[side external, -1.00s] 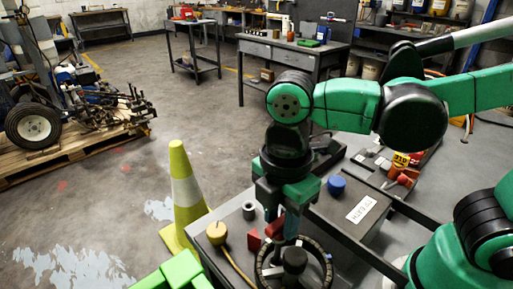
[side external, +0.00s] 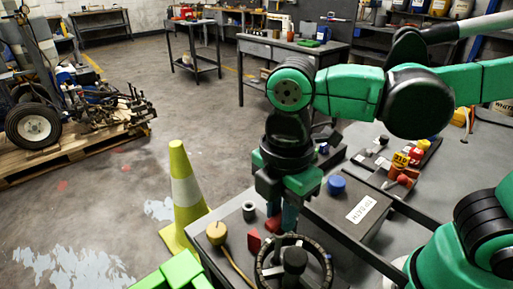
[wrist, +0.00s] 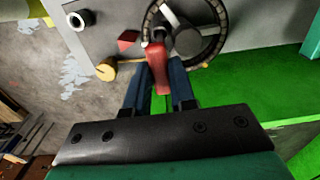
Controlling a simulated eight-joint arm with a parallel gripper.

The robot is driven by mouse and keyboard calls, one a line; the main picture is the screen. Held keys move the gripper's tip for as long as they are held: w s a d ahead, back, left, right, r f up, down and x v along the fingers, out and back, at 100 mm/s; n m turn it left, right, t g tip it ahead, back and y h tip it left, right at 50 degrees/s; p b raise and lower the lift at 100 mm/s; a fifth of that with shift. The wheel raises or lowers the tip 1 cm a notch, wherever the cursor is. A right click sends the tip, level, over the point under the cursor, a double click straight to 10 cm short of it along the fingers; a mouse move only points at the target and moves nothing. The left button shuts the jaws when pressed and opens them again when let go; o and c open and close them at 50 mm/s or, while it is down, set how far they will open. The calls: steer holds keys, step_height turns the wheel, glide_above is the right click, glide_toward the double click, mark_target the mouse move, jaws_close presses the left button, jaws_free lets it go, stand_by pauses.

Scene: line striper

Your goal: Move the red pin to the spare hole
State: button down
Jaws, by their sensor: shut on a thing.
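The red pin (side external: 289,218) is between the fingers of my gripper (side external: 281,214), which is shut on it. In the wrist view the red pin (wrist: 157,70) stands out between the two dark blue fingers, with its far end over the edge of a dark ring (wrist: 150,20). In the side view the pin is just above the back edge of the same ring (side external: 262,262), partly hidden by the fingers. The ring has a dark round hub (side external: 294,259) in its middle. I cannot make out the spare hole.
A red block (side external: 254,242), a grey cylinder (side external: 248,210) and a yellow knob (side external: 216,232) with a thin rod stand left of the ring. A blue cylinder (side external: 336,185) and a labelled dark box (side external: 335,215) are to the right. A yellow cone (side external: 186,190) stands on the floor.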

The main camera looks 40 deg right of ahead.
steer(key=shift+r, duration=2.5)
steer(key=shift+r, duration=0.3)
step_height(320, 180, up, 8)
steer(key=w+d, duration=0.4)
steer(key=w, duration=0.7)
step_height(320, 180, down, 11)
steer(key=shift+w+d+r, duration=0.15)
steer(key=shift+w, duration=0.3)
steer(key=shift+f, duration=2)
steer(key=shift+c, duration=1.7)
jaws_free()
